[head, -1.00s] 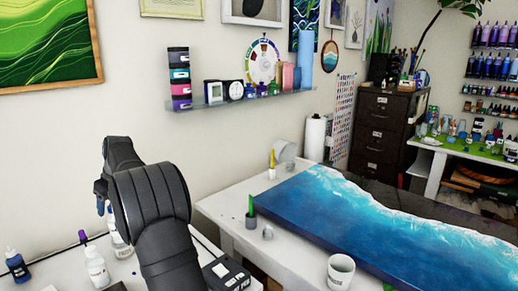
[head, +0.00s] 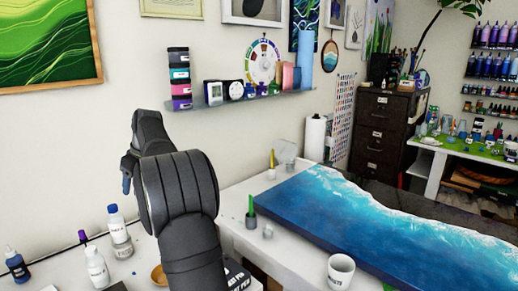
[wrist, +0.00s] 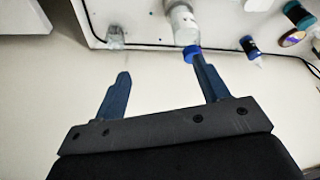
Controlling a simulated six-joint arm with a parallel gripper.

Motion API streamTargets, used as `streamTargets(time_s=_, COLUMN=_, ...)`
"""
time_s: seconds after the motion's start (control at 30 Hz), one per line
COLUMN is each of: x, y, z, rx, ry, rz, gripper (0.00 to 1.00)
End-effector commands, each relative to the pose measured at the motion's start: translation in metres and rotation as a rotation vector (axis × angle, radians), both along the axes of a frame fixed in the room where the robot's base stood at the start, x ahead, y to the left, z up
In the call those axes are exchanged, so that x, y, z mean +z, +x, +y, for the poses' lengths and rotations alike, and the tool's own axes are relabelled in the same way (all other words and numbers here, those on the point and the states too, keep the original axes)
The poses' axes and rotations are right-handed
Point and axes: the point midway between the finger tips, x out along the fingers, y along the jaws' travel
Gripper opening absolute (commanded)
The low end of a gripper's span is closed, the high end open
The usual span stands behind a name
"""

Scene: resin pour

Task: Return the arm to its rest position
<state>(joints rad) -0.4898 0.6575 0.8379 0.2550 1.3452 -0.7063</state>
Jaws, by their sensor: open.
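My arm stands bent upward at the left of the head view, over the white table. Most of my gripper (head: 126,185) is hidden behind my arm there; a bit of blue finger shows. In the wrist view my gripper (wrist: 162,66) has its two blue fingers spread wide, with nothing held between them. A clear bottle with a blue cap (wrist: 183,22) appears past the tip of the right finger there; whether they touch cannot be told.
Bottles (head: 97,268) stand on the left table below my gripper, beside a small wooden bowl (head: 159,275). A blue resin panel (head: 330,215) lies on the right table with a white cup (head: 340,271) at its front edge. A shelf (head: 240,99) juts from the wall.

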Motion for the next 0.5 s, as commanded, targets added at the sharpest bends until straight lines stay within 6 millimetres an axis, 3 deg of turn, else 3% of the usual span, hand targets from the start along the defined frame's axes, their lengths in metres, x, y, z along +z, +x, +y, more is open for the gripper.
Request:
streamTargets(time_s=0.1, x=0.009, y=0.001, z=-0.014, rx=0.007, ry=0.001, rz=0.001, gripper=0.68)
streamTargets(time_s=0.5, x=-0.023, y=-0.026, z=0.062, rx=0.164, ry=-0.002, rz=0.000, gripper=0.68)
